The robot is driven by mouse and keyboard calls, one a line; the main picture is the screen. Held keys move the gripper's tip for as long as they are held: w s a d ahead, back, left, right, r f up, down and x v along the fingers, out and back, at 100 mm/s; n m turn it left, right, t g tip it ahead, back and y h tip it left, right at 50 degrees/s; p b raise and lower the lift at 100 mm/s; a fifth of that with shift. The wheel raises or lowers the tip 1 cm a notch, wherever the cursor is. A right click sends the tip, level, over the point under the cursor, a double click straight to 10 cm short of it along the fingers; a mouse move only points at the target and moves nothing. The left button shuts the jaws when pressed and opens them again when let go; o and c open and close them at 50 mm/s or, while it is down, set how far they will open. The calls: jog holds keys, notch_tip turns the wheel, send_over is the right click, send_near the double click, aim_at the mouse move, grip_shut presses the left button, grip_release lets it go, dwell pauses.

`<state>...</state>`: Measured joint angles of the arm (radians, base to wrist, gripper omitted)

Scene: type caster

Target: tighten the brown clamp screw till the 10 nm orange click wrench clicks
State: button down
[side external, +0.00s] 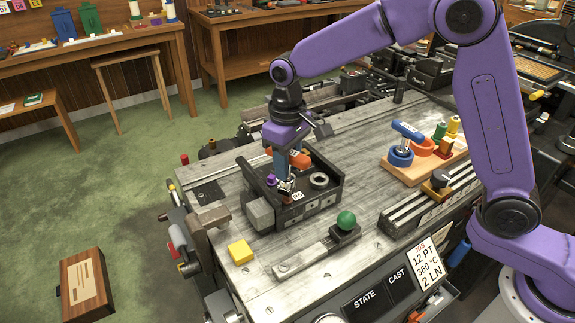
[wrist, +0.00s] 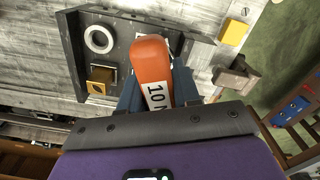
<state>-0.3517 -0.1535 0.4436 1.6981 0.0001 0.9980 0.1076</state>
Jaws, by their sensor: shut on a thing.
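The orange click wrench (wrist: 152,62), marked "10 N", lies between the blue-grey fingers of my gripper (wrist: 158,92) in the wrist view. In the side view my gripper (side external: 284,178) points down into the dark open-cornered tray (side external: 318,203), shut on the wrench; an orange part (side external: 299,158) shows beside the fingers. The wrench's far end and what it touches are hidden. I cannot tell surely which part is the brown clamp screw.
A pale ring (side external: 319,181) and a brass-coloured square piece (wrist: 102,74) are in the tray. A yellow block (side external: 241,252) and a green-knobbed lever (side external: 346,221) stand in front. A wooden stand (side external: 425,165) with coloured pieces is at right. The bench's front left is mostly clear.

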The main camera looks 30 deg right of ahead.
jog(key=shift+r, duration=2.35)
jog(key=c, duration=1.4)
grip_release()
grip_shut()
